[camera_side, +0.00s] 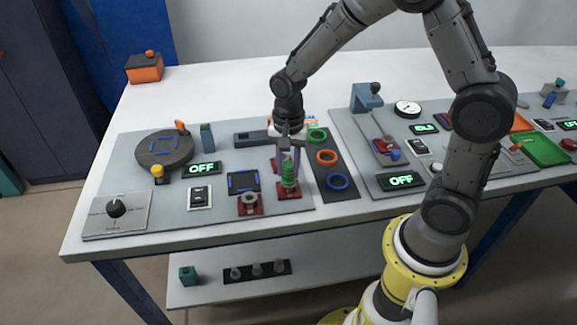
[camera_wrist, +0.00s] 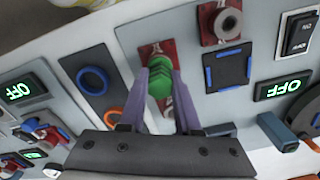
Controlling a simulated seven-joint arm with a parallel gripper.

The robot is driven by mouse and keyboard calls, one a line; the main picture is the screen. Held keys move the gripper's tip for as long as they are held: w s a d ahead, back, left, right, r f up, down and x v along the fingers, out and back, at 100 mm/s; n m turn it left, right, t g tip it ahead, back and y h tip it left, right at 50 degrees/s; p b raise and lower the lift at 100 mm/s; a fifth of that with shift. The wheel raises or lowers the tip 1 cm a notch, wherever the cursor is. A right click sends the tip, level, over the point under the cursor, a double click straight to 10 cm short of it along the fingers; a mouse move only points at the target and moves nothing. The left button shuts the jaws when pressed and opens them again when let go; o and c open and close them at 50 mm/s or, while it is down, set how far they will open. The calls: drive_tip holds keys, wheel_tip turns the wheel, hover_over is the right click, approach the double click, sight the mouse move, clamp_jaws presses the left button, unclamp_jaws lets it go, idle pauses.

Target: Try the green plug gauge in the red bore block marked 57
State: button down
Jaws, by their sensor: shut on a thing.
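The green plug gauge (camera_side: 289,173) is upright between the two fingers of my gripper (camera_side: 288,156), low over the panel. In the wrist view the green gauge (camera_wrist: 160,84) sits between the purple fingertips of my gripper (camera_wrist: 160,74). A red block (camera_side: 298,192) lies directly under or around the gauge's lower end; it also shows in the wrist view (camera_wrist: 146,52). I cannot tell whether the gauge has entered its bore. Another red block (camera_side: 250,207) with a grey ring stands to the left; it also shows in the wrist view (camera_wrist: 209,35). No number is readable on either block.
A dark strip with green (camera_side: 317,135), orange (camera_side: 327,157) and blue rings (camera_side: 338,182) lies just right of my gripper. A dark blue-edged square (camera_side: 243,182) and a switch (camera_side: 200,197) lie left. Another red piece (camera_side: 275,166) is partly hidden behind the fingers.

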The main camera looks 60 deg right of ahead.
sight(288, 164)
drive_tip(key=shift+r, duration=0.1)
drive_tip(key=shift+r, duration=2.9)
